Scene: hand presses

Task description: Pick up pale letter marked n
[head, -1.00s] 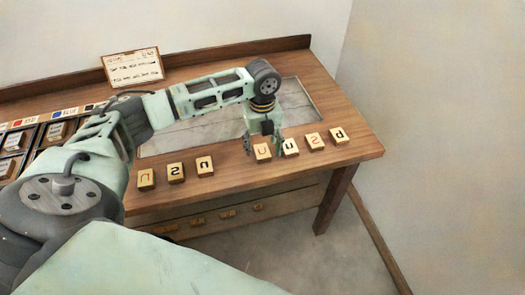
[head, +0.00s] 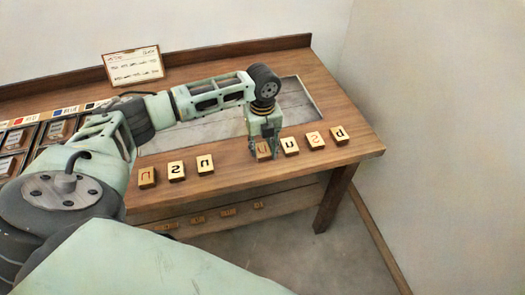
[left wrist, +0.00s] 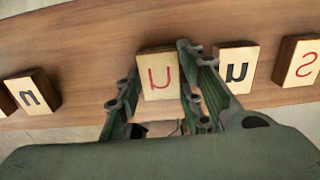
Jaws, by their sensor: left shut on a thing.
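A pale letter block with a red n-like mark (head: 263,152) is in the row along the table's front edge. It is partly hidden by my left gripper (head: 263,151) in the head view. In the left wrist view the same block (left wrist: 157,75) sits between the two green fingers, its letter upside down. My left gripper (left wrist: 153,90) is shut on it. The block looks to be still at table level, though whether it touches the table cannot be told. My right gripper is not in view.
Close to its right are a black-lettered block (head: 289,146), a red s block (head: 314,140) and a black-lettered block (head: 338,135). Several others lie left, including a red-lettered block (head: 147,177). A sign (head: 133,66) stands behind, and a grey panel (head: 300,100) is set in the table (head: 350,138).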

